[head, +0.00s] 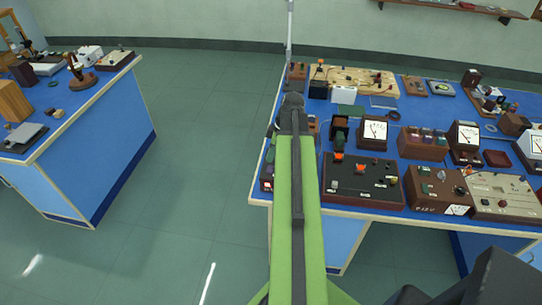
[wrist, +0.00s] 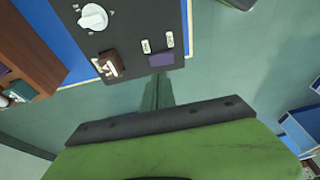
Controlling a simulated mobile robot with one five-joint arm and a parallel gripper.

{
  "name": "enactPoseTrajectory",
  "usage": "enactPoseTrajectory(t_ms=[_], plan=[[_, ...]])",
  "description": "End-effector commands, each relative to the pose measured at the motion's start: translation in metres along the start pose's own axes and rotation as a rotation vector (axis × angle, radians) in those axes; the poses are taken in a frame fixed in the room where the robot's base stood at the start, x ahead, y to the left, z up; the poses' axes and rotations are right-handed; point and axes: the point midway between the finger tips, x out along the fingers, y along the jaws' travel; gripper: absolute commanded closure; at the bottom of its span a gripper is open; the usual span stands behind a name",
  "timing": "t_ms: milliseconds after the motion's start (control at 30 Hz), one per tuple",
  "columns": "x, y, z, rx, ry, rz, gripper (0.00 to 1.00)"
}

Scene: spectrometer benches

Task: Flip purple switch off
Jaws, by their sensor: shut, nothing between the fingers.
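A purple switch (wrist: 160,61) sits near the edge of a dark panel (wrist: 122,30) at the top of the wrist view. Two small white labels are beside it. Whether the switch is tipped on or off I cannot tell. I cannot pick it out in the head view. My gripper (head: 293,103) is at the dark far end of my green arm, by the left edge of the right bench. It is shut and empty. The fingertips are not clear.
A white knob (wrist: 93,17) and a brown switch (wrist: 110,63) share the panel. The right bench (head: 333,203) is crowded with meters and boxes, including a black box with orange knobs (head: 360,185). Another blue bench (head: 95,165) stands left, with open floor between.

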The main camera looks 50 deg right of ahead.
Motion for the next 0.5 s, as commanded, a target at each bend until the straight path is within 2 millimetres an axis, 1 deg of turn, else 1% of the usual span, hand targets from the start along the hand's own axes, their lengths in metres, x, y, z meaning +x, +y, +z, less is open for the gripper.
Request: enactPoseTrajectory(t_ms=[33, 200, 300, 400, 500], plan=[[-0.023, 0.0, -0.004, 0.001, 0.0, 0.0, 1.0], [-0.064, 0.0, -0.003, 0.003, 0.0, 0.001, 1.0], [-0.086, 0.0, -0.004, 0.002, 0.0, 0.001, 1.0], [-0.1, 0.0, -0.003, 0.002, 0.0, 0.0, 1.0], [-0.105, 0.0, -0.002, 0.001, 0.0, 0.0, 1.0]])
